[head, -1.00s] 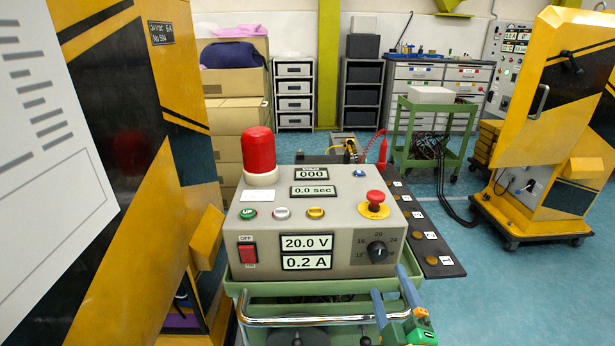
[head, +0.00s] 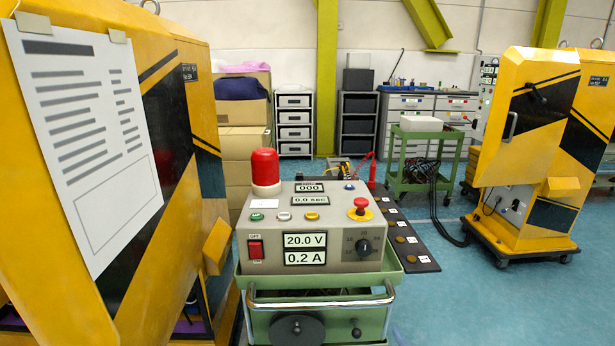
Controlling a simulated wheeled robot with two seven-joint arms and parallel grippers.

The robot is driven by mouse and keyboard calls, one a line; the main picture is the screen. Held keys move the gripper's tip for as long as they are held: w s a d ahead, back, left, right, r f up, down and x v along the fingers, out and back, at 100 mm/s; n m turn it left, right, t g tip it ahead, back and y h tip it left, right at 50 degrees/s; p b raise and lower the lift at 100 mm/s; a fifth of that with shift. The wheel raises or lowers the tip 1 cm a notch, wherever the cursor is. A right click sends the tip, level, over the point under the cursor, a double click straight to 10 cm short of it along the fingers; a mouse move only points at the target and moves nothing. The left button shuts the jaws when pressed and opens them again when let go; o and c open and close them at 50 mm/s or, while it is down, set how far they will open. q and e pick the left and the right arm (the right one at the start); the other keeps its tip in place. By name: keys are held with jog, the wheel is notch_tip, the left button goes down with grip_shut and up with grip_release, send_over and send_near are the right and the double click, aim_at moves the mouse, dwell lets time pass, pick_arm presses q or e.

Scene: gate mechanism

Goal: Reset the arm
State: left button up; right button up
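Neither of my grippers shows in the head view, and no part of my arms can be made out. A grey control box (head: 290,222) stands on a green cart (head: 312,300) in front of me. It carries a red lamp (head: 265,170), a red mushroom button (head: 361,206) on a yellow base, a red rocker switch (head: 255,249), a black rotary knob (head: 363,247) and several small round buttons. Its displays read 000, 0.0 sec, 20.0 V and 0.2 A.
A yellow and black cabinet (head: 188,215) with a paper sheet (head: 88,140) stands close on the left. Another yellow machine (head: 525,150) stands on wheels at the right. A green trolley (head: 427,160) and drawers (head: 432,102) stand behind. Blue floor (head: 455,305) at the right is clear.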

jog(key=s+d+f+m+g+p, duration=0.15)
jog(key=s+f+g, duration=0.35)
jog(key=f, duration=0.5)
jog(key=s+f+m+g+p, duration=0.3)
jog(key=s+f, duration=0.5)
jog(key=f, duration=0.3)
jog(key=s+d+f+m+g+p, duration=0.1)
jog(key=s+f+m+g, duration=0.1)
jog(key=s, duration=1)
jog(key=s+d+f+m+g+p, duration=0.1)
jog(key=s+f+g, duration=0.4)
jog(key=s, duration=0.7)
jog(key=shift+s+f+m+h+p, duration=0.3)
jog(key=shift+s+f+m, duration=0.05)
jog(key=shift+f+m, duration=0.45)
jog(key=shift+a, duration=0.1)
